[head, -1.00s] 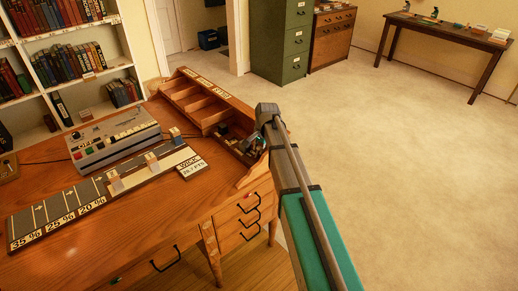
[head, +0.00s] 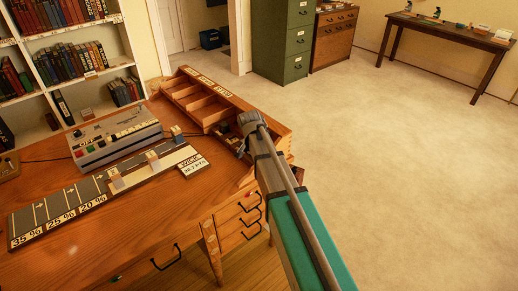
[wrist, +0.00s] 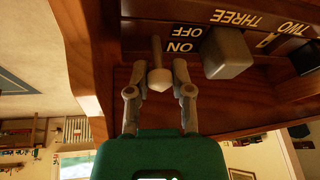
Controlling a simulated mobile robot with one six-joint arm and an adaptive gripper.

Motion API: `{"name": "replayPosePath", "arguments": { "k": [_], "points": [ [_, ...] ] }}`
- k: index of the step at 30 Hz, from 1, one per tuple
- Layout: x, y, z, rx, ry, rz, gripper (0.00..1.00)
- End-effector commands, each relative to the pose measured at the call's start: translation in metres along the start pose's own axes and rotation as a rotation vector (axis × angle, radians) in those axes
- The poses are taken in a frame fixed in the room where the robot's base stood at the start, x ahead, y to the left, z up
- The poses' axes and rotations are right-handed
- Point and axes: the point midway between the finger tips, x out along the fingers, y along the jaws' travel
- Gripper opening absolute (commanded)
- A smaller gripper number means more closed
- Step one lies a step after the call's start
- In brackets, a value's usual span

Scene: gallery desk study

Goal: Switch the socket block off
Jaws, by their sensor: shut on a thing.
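In the head view my gripper (head: 246,128) is at the right end of the desk, by the wooden organiser; the arm hides most of the block there.
A grey plug-like block (wrist: 228,53) sits beside the lever under THREE. The wooden organiser (head: 214,97) borders my gripper. A grey console (head: 116,141) and a striped board (head: 75,205) lie on the desk (head: 120,245). The floor to the right is clear.

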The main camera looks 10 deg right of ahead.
Motion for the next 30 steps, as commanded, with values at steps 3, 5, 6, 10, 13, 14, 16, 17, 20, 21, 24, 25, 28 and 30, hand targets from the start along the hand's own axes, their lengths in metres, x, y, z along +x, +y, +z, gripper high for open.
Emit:
{"name": "replayPosePath", "arguments": {
  "k": [3, 5, 6, 10, 13, 14, 16, 17, 20, 21, 24, 25, 28, 30],
  "points": [
    [0.001, 0.002, 0.010, -0.021, 0.090, 0.022, 0.00],
    [0.001, 0.001, 0.012, -0.029, 0.139, 0.031, 0.00],
    [0.001, 0.001, 0.014, -0.036, 0.170, 0.038, 0.00],
    [0.001, 0.000, 0.018, -0.054, 0.269, 0.058, 0.00],
    [0.001, -0.001, 0.020, -0.066, 0.334, 0.072, 0.00],
    [0.001, -0.001, 0.021, -0.070, 0.352, 0.076, 0.00],
    [0.000, -0.002, 0.022, -0.076, 0.390, 0.084, 0.00],
    [0.000, -0.002, 0.023, -0.079, 0.403, 0.086, 0.00],
    [-0.001, -0.002, 0.024, -0.086, 0.443, 0.095, 0.00],
    [-0.001, -0.002, 0.024, -0.087, 0.454, 0.097, 0.00],
    [-0.002, -0.003, 0.024, -0.092, 0.477, 0.102, 0.00],
    [-0.002, -0.003, 0.024, -0.093, 0.481, 0.103, 0.00],
    [-0.003, -0.003, 0.024, -0.095, 0.491, 0.105, 0.00],
    [-0.004, -0.003, 0.024, -0.096, 0.494, 0.105, 0.00]
  ]
}}
